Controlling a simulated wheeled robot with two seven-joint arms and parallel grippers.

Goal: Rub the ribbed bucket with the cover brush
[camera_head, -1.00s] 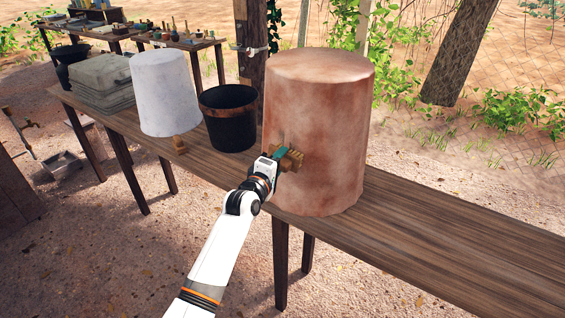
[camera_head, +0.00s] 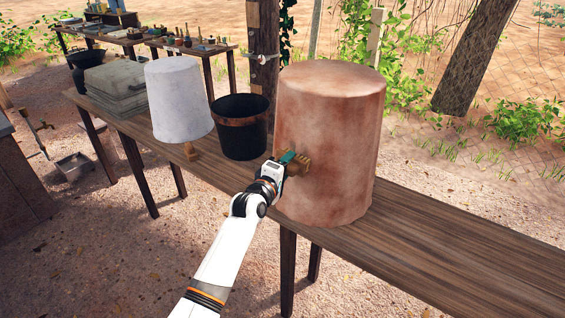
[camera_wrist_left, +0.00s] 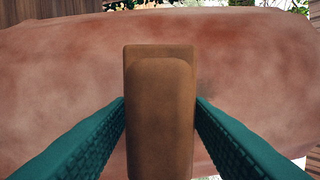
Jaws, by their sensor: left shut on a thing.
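A large reddish-brown, blotchy bucket (camera_head: 335,120) stands upside down on the long wooden table; I cannot make out ribs on it. My left gripper (camera_head: 287,163) is in front of its near left side, shut on a brown wooden brush (camera_head: 303,170). In the left wrist view the brush (camera_wrist_left: 160,110) sits between two teal fingers, with the reddish bucket wall (camera_wrist_left: 70,70) filling the space behind it. The brush is at the wall, but its bristles are hidden and I cannot tell whether they touch. My right gripper is not in view.
A black bucket with a brown band (camera_head: 241,135) and a white upturned bucket (camera_head: 178,97) stand to the left on the table (camera_head: 440,235). Grey stacked slabs (camera_head: 115,85) lie farther left. The table's right part is bare.

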